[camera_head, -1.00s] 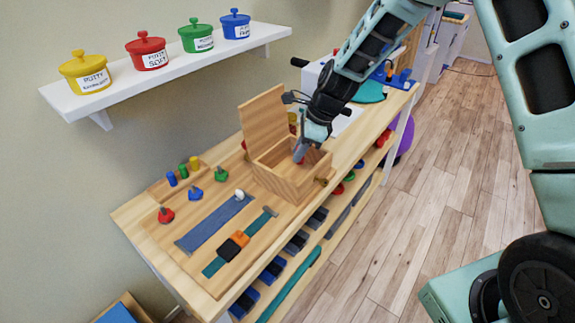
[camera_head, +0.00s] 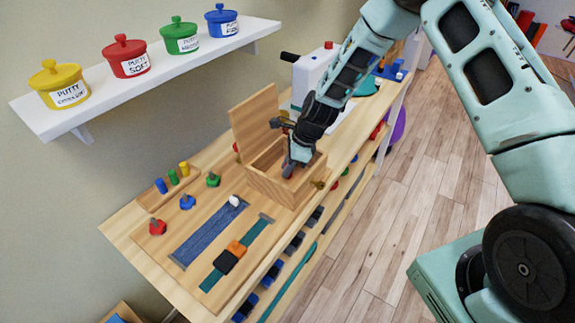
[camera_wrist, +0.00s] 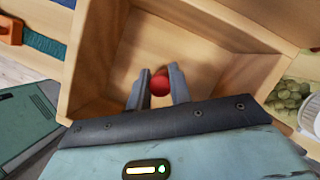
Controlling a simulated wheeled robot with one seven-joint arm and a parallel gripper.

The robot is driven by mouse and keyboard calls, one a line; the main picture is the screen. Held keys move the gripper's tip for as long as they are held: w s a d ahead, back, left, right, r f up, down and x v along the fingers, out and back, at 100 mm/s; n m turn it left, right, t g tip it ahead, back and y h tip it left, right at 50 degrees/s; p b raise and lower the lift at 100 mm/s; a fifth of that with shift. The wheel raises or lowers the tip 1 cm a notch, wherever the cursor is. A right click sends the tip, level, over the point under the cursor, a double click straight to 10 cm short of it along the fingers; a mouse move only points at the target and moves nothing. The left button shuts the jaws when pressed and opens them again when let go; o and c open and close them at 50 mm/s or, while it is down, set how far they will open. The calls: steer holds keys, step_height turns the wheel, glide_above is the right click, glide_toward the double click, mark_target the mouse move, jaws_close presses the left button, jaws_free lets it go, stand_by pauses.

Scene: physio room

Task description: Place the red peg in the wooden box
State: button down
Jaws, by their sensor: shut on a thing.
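The wooden box (camera_head: 272,189) stands on the bench with its lid (camera_head: 255,124) raised at the back. My gripper (camera_head: 290,169) reaches down into the box opening. In the wrist view my gripper (camera_wrist: 158,88) is shut on the red peg (camera_wrist: 160,83), whose round end shows between the two fingers. The box's pale inner floor (camera_wrist: 185,50) and walls surround the peg. The peg's lower end is hidden, so I cannot tell whether it touches the floor.
A rack with blue, green and yellow pegs (camera_head: 173,177) stands left on the bench. Red, blue and green knobs, a blue strip (camera_head: 205,238) and a teal strap (camera_head: 238,250) lie in front. A shelf with putty pots (camera_head: 130,70) hangs above. A white device (camera_head: 312,75) stands behind the box.

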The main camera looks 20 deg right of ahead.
steer(key=shift+f, duration=0.3)
steer(key=shift+f, duration=0.15)
steer(key=c, duration=1.3)
jaws_free()
